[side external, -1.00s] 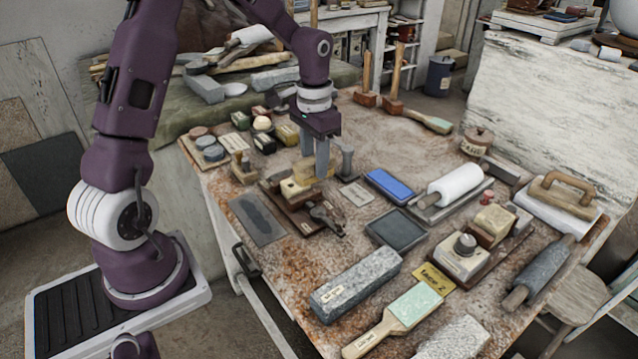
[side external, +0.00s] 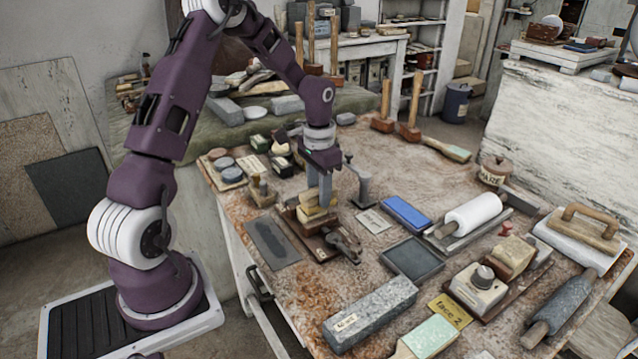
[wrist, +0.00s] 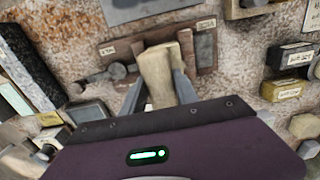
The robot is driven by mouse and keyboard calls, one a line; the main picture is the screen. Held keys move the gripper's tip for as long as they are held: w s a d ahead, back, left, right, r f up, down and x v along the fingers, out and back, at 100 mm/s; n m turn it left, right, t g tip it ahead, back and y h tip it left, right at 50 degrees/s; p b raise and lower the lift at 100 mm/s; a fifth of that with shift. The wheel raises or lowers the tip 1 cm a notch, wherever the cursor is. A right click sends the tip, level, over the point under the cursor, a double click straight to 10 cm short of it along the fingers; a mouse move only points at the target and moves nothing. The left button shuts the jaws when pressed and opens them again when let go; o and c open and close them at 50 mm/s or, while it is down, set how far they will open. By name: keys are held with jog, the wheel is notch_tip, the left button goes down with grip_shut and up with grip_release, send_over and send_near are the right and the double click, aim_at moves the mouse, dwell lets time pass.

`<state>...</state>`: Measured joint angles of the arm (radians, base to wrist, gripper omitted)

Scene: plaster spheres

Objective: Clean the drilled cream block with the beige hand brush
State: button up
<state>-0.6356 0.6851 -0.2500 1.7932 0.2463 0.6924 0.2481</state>
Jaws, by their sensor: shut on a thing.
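My gripper (side external: 319,196) is shut on a beige, waisted piece, which I take to be the beige hand brush (side external: 311,197). In the wrist view the brush (wrist: 158,75) stands between the two grey fingers. Under it, a cream block (side external: 313,214), apparently the drilled cream block, lies on a dark wooden board (side external: 307,238). The brush is right over the block and looks in contact, but the fingers hide part of the join. No drilled holes can be made out. In the wrist view the brush covers most of the block.
A dark clamp-like tool (side external: 345,243) sits at the board's front right. A flat grey plate (side external: 271,243) lies to the left and a grey metal post (side external: 361,183) stands to the right. A blue pad (side external: 406,213) and a dark tray (side external: 412,258) lie further right.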

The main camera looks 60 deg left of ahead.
jog(key=shift+f, duration=0.35)
dwell(0.5)
jog(key=shift+w, duration=1.15)
jog(key=shift+s, duration=2.25)
jog(key=shift+w, duration=2.25)
jog(key=shift+s, duration=2.25)
jog(key=shift+w, duration=0.1)
